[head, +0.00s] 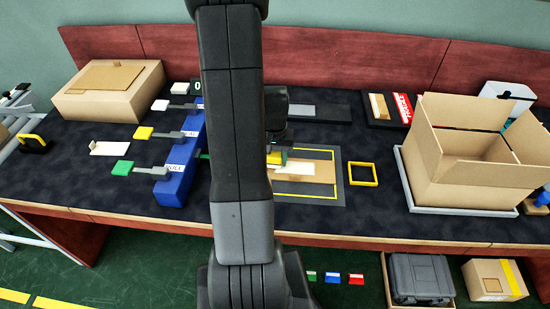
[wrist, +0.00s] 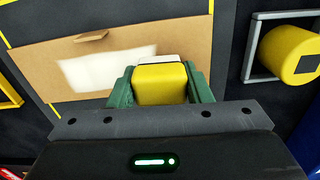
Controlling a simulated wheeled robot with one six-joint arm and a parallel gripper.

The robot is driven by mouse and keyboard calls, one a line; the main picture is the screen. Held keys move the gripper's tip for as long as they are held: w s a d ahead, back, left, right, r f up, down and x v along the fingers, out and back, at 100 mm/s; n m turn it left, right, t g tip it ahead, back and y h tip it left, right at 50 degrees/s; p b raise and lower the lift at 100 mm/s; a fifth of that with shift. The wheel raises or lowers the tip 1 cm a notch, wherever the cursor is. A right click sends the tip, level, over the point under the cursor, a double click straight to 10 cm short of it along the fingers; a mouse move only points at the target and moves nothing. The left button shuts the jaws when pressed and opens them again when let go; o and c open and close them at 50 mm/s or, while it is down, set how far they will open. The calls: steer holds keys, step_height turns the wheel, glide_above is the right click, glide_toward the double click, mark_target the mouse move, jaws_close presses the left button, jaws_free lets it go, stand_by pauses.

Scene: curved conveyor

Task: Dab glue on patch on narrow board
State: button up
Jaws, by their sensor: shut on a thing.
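The tan board (head: 318,155) lies flat inside a yellow outline on a dark mat in the head view. A pale patch (head: 312,172) is on it. The wrist view shows the board (wrist: 190,35) with the whitish patch (wrist: 100,70) left of my gripper. My gripper (wrist: 160,88) has green fingers closed around a yellow block-like thing (wrist: 160,85). A small white part shows just beyond it, over the board; whether it touches the board cannot be told. In the head view my arm hides much of the gripper and the board's left end.
A yellow square frame (head: 363,174) lies right of the mat. A large open carton (head: 460,155) stands farther right, and a closed carton (head: 110,90) at back left. A blue rack (head: 180,165) stands left of my arm. A yellow cylinder (wrist: 288,54) sits right in the wrist view.

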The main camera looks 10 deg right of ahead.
steer(key=r, duration=0.2)
steer(key=r+p, duration=0.1)
steer(key=shift+s+d+r, duration=0.1)
steer(key=shift+s+d, duration=0.05)
steer(key=shift+d, duration=0.1)
steer(key=shift+r+p, duration=0.55)
steer(key=shift+r, duration=0.15)
steer(key=shift+r+p, duration=1.15)
steer(key=shift+r, duration=0.45)
steer(key=shift+a, duration=0.1)
